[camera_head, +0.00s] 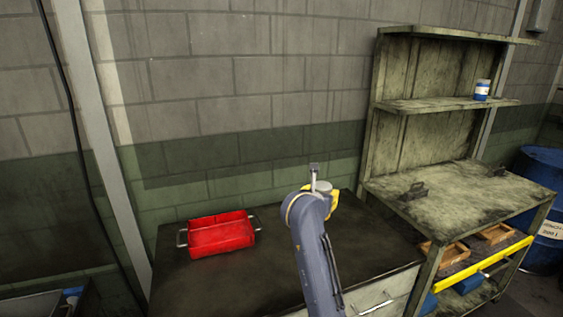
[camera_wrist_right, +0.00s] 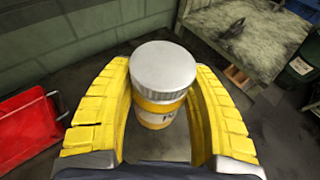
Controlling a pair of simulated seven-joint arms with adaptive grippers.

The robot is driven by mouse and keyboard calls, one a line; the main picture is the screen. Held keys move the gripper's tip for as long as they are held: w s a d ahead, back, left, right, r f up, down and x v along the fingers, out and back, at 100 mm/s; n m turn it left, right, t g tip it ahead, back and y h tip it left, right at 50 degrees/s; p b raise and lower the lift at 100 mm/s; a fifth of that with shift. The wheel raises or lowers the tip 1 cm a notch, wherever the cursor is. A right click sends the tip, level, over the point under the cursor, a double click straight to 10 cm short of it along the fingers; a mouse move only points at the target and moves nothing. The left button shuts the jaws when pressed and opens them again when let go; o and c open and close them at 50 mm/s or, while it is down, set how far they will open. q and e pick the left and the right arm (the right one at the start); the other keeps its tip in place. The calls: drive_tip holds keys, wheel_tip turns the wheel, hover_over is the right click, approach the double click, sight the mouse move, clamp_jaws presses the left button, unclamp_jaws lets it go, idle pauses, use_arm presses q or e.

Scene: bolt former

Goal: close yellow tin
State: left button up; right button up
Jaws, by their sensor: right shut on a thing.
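The yellow tin (camera_wrist_right: 157,106) stands between the yellow fingers of my right gripper (camera_wrist_right: 160,112) in the right wrist view. It has yellow and white bands and some dark print. A round silver-grey lid (camera_wrist_right: 163,66) sits over its top; I cannot tell how tightly it is seated. My right gripper is shut on the tin, with a finger at each side of it. In the head view my right gripper (camera_head: 323,190) is over the dark worktop, mostly hidden by its own arm. My left gripper is not in view.
A red tray (camera_head: 221,236) with metal handles stands on the dark worktop (camera_head: 265,280), left of my right arm. At the right is a worn workbench (camera_head: 460,200) with shelves and a blue and white can (camera_head: 482,90). The worktop between tray and arm is clear.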

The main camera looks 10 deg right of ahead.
drive_tip(key=s+r+n+y, duration=0.2)
drive_tip(key=s+y, duration=0.1)
drive_tip(key=s, duration=0.3)
drive_tip(key=s+r+n+t+y, duration=0.1)
drive_tip(key=s+r+n+y, duration=0.1)
drive_tip(key=s, duration=0.3)
drive_tip(key=shift+s+a+r+n+t+y, duration=0.25)
drive_tip(key=shift+s+r+n+t+y, duration=0.1)
drive_tip(key=shift+n+y, duration=0.35)
drive_tip(key=s+a+f+n+y, duration=0.1)
drive_tip(key=s+a+f+y, duration=0.1)
drive_tip(key=s+a+f, duration=0.3)
drive_tip(key=s+a+f+n+y, duration=0.2)
drive_tip(key=s+a+f, duration=0.2)
drive_tip(key=a+f, duration=0.3)
drive_tip(key=a, duration=0.3)
drive_tip(key=shift+s+f, duration=0.15)
drive_tip(key=shift+s, duration=0.2)
